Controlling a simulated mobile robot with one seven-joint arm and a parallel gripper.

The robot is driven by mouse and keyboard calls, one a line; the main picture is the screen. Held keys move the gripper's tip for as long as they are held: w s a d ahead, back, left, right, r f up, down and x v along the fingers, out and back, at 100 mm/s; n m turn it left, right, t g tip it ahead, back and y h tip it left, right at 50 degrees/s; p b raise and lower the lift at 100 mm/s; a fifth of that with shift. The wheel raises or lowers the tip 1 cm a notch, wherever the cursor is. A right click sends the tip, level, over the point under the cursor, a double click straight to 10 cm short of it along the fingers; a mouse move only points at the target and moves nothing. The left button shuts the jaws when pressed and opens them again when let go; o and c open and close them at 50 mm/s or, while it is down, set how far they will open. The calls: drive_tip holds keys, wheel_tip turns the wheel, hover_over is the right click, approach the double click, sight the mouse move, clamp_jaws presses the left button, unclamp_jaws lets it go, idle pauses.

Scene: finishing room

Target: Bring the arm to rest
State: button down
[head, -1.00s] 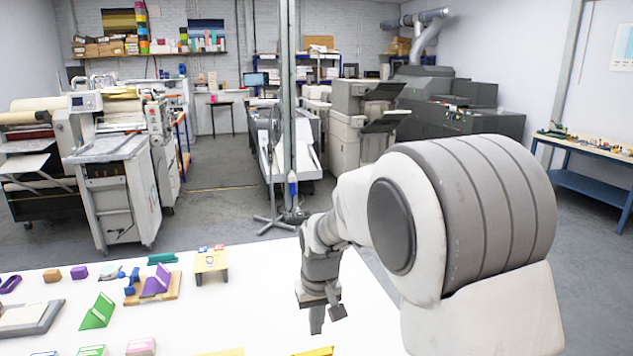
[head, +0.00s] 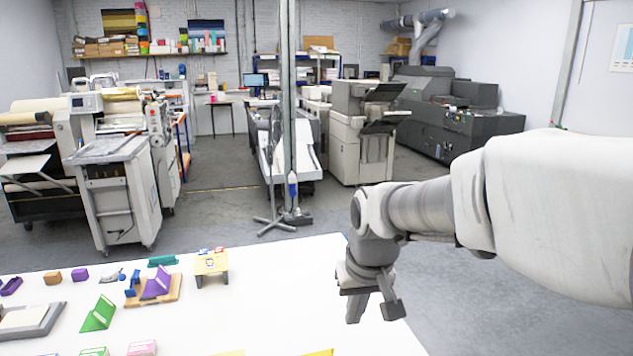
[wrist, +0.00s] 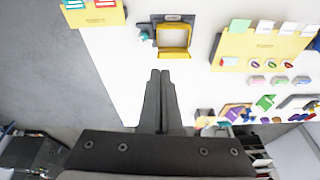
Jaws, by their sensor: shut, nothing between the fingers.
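My gripper (head: 372,308) hangs at the right end of the white table (head: 285,275) in the head view, fingers pointing down. In the wrist view my gripper (wrist: 160,75) shows its two fingers side by side, closed together with nothing held. My arm reaches in from the right side of the head view. The gripper appears clear of the objects on the table.
A small yellow stand (head: 211,264), a purple angled piece (head: 157,282) on a wooden base and a green wedge (head: 98,314) stand on the left. A yellow frame (wrist: 173,38) and yellow board (wrist: 262,47) show in the wrist view. The table's right half looks largely bare.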

drive_tip(key=s+d+r+m+t, duration=0.1)
drive_tip(key=s+d+r, duration=0.1)
drive_tip(key=s, duration=0.6)
drive_tip(key=s+d+r+m+t, duration=0.1)
drive_tip(key=s+d+r, duration=0.1)
drive_tip(key=s+d, duration=0.3)
drive_tip(key=s, duration=0.4)
drive_tip(key=shift+d+t+h, duration=0.3)
drive_tip(key=shift+h, duration=0.1)
